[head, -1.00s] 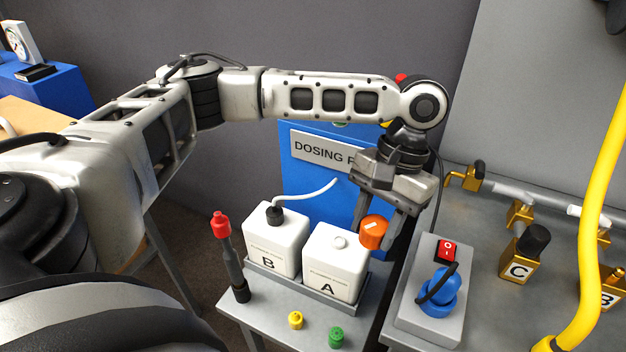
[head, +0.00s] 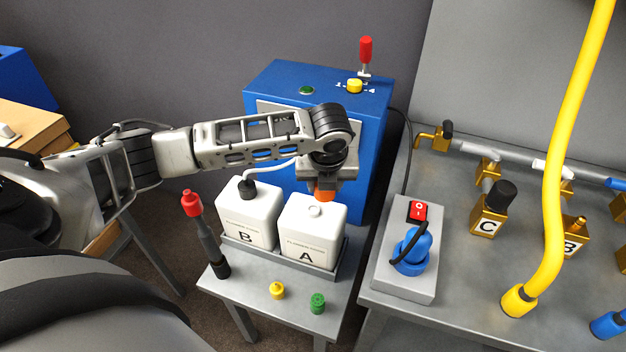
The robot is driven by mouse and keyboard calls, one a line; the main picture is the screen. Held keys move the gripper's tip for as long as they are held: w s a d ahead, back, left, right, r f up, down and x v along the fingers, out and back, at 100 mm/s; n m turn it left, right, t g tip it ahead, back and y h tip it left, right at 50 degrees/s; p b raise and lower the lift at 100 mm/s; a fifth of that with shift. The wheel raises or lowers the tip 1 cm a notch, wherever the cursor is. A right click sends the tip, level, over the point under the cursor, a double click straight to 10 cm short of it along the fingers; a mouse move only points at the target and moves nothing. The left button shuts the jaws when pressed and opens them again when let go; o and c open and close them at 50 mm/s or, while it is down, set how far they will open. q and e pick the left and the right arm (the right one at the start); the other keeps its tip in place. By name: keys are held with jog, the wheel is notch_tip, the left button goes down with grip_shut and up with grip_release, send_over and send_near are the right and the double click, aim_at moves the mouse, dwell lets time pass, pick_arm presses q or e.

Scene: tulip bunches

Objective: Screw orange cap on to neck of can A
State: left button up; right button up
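Can A (head: 308,240) is a white can in a grey tray (head: 282,262), with a bare white neck (head: 314,211) on its top. My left gripper (head: 322,190) is just behind and above can A, pointing down. It holds the orange cap (head: 323,190) between its fingers; the fingers are partly hidden by the wrist. The cap is a little behind and right of the neck, apart from it as far as I can see. My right gripper is not in view.
Can B (head: 247,222), with a black cap and white hose, stands left of can A. A yellow cap (head: 277,290) and green cap (head: 317,302) lie on the stand in front. A red-topped tool (head: 205,235) stands at left. The blue dosing machine (head: 365,140) is behind.

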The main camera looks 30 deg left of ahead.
aim_at(315, 206)
pick_arm(q)
jog(key=a+m, duration=0.1)
jog(key=a+f+m, duration=0.1)
jog(key=m, duration=0.1)
jog(key=a+m+h, duration=0.1)
jog(key=shift+w+f+m+t, duration=0.25)
jog(key=shift+f+m+t, duration=0.05)
jog(key=shift+f, duration=0.05)
jog(key=shift+a+f+m+h, duration=0.15)
jog(key=shift+m+h, duration=0.15)
jog(key=shift+m, duration=0.2)
jog(key=shift+w, duration=0.1)
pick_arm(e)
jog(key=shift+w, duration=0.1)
pick_arm(q)
jog(key=shift+f+b, duration=0.85)
jog(key=shift+f, duration=1.6)
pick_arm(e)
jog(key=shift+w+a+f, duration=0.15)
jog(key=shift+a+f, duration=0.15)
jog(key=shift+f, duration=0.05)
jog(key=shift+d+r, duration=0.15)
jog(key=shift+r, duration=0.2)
pick_arm(q)
jog(key=shift+f+b, duration=0.35)
jog(key=shift+f, duration=0.7)
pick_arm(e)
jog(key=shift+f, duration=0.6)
